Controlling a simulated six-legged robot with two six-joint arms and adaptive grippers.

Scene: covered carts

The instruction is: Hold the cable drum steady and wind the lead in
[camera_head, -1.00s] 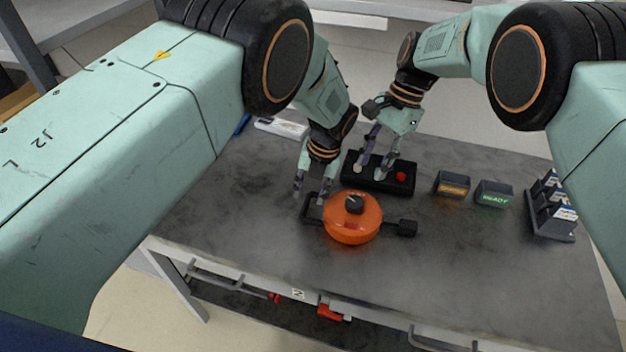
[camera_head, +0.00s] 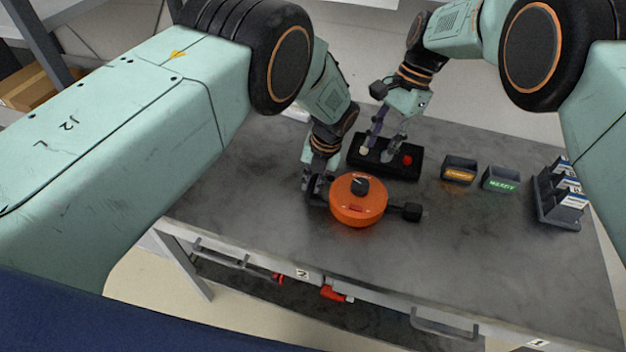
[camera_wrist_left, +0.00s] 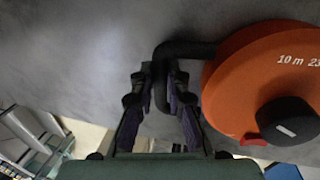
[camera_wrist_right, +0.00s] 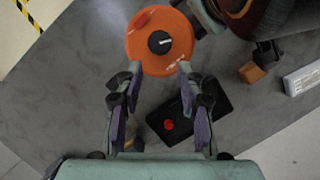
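The orange cable drum (camera_head: 352,213) lies flat on the grey cart top, with a black knob (camera_head: 360,186) on its upper face. A black bent handle (camera_wrist_left: 182,49) sticks out from its side near my left gripper. My left gripper (camera_wrist_left: 161,72) has its fingertips closed in on both sides of this handle, apparently touching it. A short black arm with a blocky end (camera_head: 412,211) sticks out to the drum's right; I cannot tell whether this is the lead. My right gripper (camera_head: 381,152) is open and empty, above the black button box behind the drum.
The black box (camera_head: 400,172) carries a red button and a pale one. Two small lit bins (camera_head: 459,171) and a rack of labelled holders (camera_head: 556,211) stand to the right. The front and middle right of the cart top are clear.

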